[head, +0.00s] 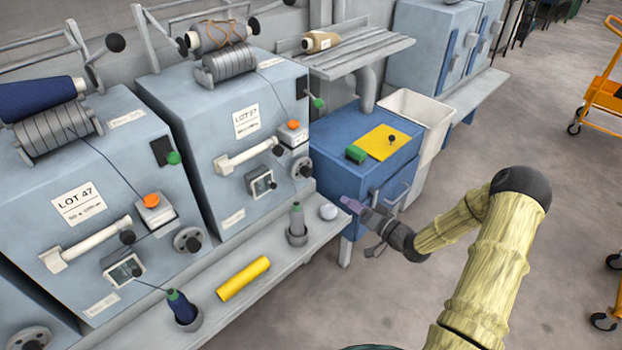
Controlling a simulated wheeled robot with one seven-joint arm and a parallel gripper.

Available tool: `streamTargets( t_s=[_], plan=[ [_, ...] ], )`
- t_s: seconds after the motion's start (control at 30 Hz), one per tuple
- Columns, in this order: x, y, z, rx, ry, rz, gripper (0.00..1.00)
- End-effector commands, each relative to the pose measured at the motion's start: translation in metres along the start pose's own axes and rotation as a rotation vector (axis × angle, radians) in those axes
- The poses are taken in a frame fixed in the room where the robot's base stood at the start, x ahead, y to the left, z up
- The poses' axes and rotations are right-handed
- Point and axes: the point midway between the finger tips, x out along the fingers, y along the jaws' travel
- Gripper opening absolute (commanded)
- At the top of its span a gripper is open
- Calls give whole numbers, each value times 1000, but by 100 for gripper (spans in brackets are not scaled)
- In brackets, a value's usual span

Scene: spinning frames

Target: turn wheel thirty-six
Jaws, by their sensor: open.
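Small round grey wheels sit on the machine fronts: one (187,240) on the machine labelled LOT 47, one (302,168) on the machine to its right, and one (30,338) at the lower left edge. The right machine's label (246,121) is too small to read surely. I cannot make out the number thirty-six on any wheel. My gripper (352,206), with purple fingertips, is open and appears empty. It is in front of the blue cabinet, to the right of and below the right machine's wheel, and appears apart from all the wheels.
A blue cabinet (370,170) and white bin (421,115) stand right. Open floor lies right; an orange cart (604,95) is beyond.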

Motion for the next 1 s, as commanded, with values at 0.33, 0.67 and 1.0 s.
streamTargets(
  t_s=[0.33,0.67,1.0],
  plan=[
    [20,-1,2,-2,-4,-3,54],
    [76,0,2,-4,-4,-2,54],
    [137,-1,3,-3,-5,-3,54]
  ],
)
